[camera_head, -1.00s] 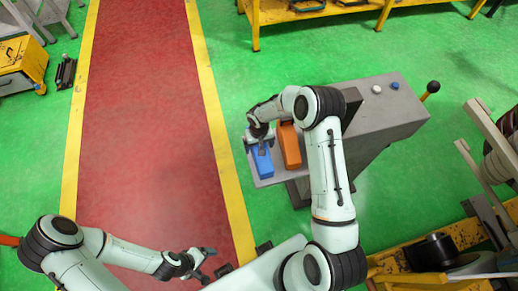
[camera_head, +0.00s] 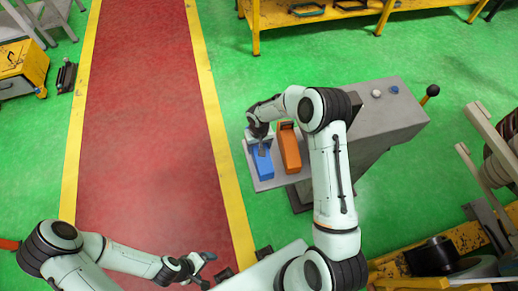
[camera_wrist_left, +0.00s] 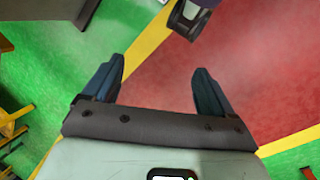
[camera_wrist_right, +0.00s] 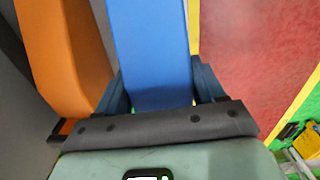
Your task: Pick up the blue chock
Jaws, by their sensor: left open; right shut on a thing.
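The blue chock (camera_head: 263,164) sits at the left end of the grey machine's ledge in the head view. In the right wrist view the blue chock (camera_wrist_right: 152,50) fills the space between the fingers. I cannot tell whether the chock is clear of the ledge. My left gripper (camera_head: 207,266) is open and empty over the floor at the lower left; its two fingers (camera_wrist_left: 155,88) stand apart in the left wrist view.
An orange chock (camera_head: 289,150) stands right beside the blue one; it also shows in the right wrist view (camera_wrist_right: 65,55). The grey machine (camera_head: 385,120) extends to the right with knobs and a lever. Red and green floor lies open to the left.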

